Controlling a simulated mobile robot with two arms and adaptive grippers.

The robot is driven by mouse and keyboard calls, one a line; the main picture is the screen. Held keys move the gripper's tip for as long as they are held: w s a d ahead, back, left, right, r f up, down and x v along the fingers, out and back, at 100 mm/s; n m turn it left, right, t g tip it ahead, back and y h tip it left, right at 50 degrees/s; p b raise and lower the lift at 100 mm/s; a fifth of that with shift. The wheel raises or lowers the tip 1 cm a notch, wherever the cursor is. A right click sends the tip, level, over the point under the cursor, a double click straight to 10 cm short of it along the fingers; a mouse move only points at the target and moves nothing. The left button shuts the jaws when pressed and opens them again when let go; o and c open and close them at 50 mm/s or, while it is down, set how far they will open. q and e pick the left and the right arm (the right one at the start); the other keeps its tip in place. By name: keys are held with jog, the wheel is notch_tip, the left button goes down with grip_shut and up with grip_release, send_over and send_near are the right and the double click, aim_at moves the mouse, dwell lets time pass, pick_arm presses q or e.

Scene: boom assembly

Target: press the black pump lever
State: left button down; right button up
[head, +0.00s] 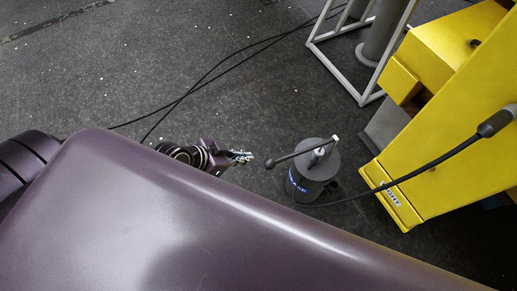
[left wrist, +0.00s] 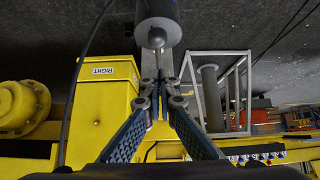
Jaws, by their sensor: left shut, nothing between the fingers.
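The pump (head: 316,175) is a dark grey upright cylinder on the floor, right of centre in the head view. Its dark lever (head: 295,156) slopes across the top, with a round knob at its left end and a light fitting at its right. My left gripper (head: 242,157) is shut and empty, just left of the knob with a small gap. In the left wrist view the pump (left wrist: 158,12) shows at the top, with a rounded knob (left wrist: 157,38) in front of it, just beyond my fingertips (left wrist: 160,84). My right gripper is not in view.
A yellow boom structure (head: 450,130) stands right of the pump. A black hose (head: 420,170) runs between them. Black cables (head: 215,72) cross the otherwise clear floor at left.

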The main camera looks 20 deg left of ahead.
pick_arm(q)
jog(key=shift+d+r, duration=0.25)
jog(key=shift+r, duration=0.65)
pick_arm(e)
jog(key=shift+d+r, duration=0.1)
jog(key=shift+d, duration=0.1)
pick_arm(q)
jog(key=shift+w, duration=0.1)
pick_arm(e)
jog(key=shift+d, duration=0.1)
pick_arm(q)
jog(key=p, duration=0.1)
send_over(266, 164)
jog(key=f, duration=0.6)
jog(key=shift+s+a+f, duration=0.15)
jog(key=shift+s+f, duration=0.05)
jog(key=shift+s, duration=0.05)
jog(key=f, duration=0.3)
jog(key=shift+w+f, duration=0.2)
jog(key=shift+f, duration=0.65)
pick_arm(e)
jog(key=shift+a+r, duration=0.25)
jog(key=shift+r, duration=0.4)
